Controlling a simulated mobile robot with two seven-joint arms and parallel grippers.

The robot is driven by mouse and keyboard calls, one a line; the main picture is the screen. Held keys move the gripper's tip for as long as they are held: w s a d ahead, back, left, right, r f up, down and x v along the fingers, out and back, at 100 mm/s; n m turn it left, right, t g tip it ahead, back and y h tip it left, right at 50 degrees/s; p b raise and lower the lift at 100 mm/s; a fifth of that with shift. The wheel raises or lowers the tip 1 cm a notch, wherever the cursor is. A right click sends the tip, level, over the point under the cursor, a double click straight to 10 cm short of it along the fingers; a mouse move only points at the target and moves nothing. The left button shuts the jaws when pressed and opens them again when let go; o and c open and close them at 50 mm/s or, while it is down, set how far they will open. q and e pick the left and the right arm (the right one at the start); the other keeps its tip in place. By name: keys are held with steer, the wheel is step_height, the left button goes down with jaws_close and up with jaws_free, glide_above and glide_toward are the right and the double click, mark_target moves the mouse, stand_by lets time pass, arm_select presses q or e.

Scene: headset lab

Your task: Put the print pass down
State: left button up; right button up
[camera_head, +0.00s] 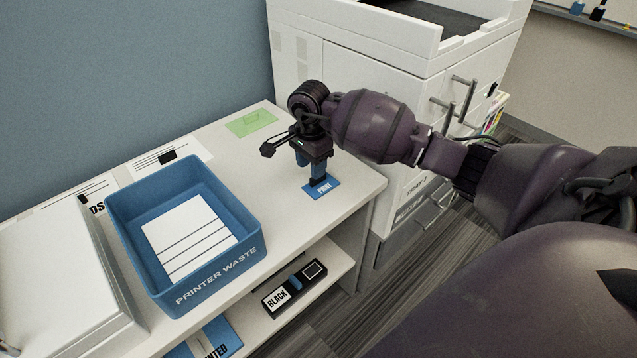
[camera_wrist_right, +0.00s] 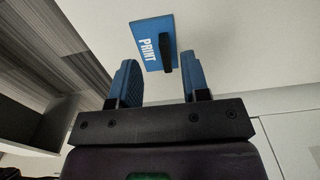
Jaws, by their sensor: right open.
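The print pass is a blue card marked PRINT (camera_head: 326,189) with a dark upright grip on it. It lies on the white table top near the right edge in the head view. It also shows in the right wrist view (camera_wrist_right: 149,42), beyond the fingertips. My right gripper (camera_head: 312,178) points down just above the card. Its two blue fingers (camera_wrist_right: 158,82) are apart, with nothing between them in the wrist view. The card's dark grip stands beyond the gap, closer to the right finger there. My left gripper is not in view.
A blue PRINTER WASTE tray (camera_head: 239,211) with a white paper stack stands left on the table. A green note (camera_head: 251,121) lies at the back. A white printer (camera_head: 340,60) stands behind right. A BLACK cartridge box (camera_head: 294,285) is on the lower shelf. The table between tray and card is clear.

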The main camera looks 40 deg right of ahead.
mark_target(321, 182)
steer(key=shift+w+d+f+b, duration=0.1)
steer(key=shift+d+f+b, duration=0.1)
steer(key=shift+f, duration=0.7)
steer(key=shift+w+d+f+b, duration=0.1)
steer(key=shift+d+f+b, duration=0.05)
steer(key=shift+f, duration=0.8)
steer(key=shift+d+f+b, duration=0.15)
steer(key=shift+f+b, duration=0.05)
steer(key=shift+f, duration=0.7)
jaws_close()
